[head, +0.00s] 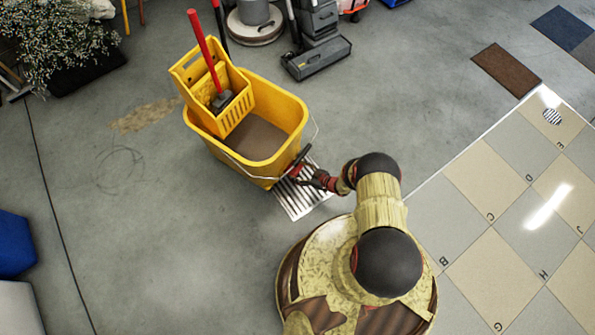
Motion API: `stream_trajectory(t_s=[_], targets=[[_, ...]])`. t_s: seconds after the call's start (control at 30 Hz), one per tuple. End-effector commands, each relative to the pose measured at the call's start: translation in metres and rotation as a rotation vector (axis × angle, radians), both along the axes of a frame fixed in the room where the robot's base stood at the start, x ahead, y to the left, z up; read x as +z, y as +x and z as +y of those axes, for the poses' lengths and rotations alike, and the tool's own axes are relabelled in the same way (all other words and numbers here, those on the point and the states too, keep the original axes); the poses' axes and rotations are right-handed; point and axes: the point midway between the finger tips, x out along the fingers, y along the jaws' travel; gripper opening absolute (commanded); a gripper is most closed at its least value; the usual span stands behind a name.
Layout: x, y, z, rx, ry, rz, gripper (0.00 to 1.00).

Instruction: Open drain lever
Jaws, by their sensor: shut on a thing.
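A yellow mop bucket (292,105) stands on the concrete floor, with dark water inside and a wire handle hanging down its near side. A yellow wringer (238,115) sits at its back left. My gripper (296,168) is at the bucket's near right corner, low against its outer wall. It is shut on a part there that I take for the drain lever. The lever itself is too small and too covered by the gripper to make out, and its angle cannot be told. A striped metal floor grate (296,205) lies under and beside the gripper.
A red-handled mop (204,52) stands in the wringer. A grey floor machine (318,58) and a round scrubber (255,26) stand behind. Lettered tiles (500,220) cover the right side. The floor left of the bucket is clear, apart from a stain (146,115).

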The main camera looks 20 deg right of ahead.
Motion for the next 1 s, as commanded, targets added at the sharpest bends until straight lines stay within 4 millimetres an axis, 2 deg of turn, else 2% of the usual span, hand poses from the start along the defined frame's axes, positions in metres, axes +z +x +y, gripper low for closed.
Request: stream_trajectory(t_s=[0.23, 0.57, 1.0], targets=[[0.000, 0.000, 0.000, 0.000, 0.000, 0.000, 0.43], [0.006, 0.001, 0.001, 0.002, -0.037, 0.046, 0.43], [0.020, 0.006, 0.006, 0.005, -0.209, 0.266, 0.43]])
